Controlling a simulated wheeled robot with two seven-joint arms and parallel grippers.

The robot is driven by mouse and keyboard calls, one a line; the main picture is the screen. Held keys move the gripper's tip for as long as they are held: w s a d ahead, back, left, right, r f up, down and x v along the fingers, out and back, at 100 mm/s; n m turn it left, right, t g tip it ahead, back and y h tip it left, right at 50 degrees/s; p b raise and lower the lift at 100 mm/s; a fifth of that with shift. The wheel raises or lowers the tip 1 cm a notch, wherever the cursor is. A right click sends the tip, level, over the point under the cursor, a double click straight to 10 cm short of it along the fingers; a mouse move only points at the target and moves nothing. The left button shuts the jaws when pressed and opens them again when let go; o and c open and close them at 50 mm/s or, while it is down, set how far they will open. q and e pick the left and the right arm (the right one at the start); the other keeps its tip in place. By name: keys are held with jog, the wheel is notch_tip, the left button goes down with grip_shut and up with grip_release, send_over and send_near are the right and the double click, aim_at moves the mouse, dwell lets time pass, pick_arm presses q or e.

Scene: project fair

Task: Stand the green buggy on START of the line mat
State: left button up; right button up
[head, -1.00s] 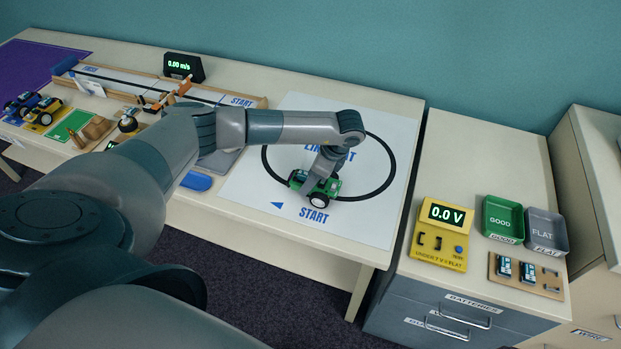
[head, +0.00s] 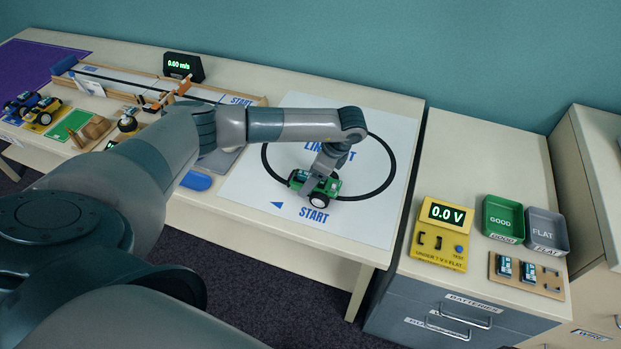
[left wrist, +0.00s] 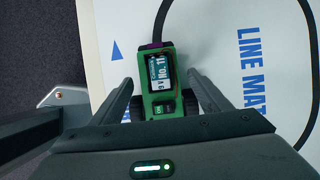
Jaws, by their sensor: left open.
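The green buggy (head: 320,190) stands on the white line mat (head: 365,222), on the black loop line just above the printed word START (head: 314,215). In the left wrist view the buggy (left wrist: 146,98) carries a battery (left wrist: 160,73) on top, and its front end meets the black line. My left gripper (head: 318,183) is above the buggy. In the left wrist view its fingers (left wrist: 160,92) are open, one on each side of the buggy, with a gap visible. Parts of the wheels are hidden by the fingers. My right gripper is not in view.
A blue and a yellow buggy (head: 46,110) stand at the far left. A ramp track (head: 110,80) with a speed display (head: 183,67) lies behind my arm. A yellow voltage tester (head: 440,240) and green and grey trays (head: 503,218) are on the right cabinet. The mat's right side is clear.

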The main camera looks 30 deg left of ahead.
pick_arm(q)
jog(key=b+v, duration=0.1)
jog(key=v, duration=0.4)
jog(key=shift+d+r, duration=0.1)
jog(key=s+b+v, duration=0.1)
jog(key=v, duration=1)
jog(key=shift+w, duration=0.45)
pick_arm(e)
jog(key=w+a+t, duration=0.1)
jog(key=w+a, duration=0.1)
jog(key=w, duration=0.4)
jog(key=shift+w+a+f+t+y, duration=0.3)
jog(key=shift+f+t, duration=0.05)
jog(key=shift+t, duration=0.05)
pick_arm(q)
jog(key=shift+r, duration=0.2)
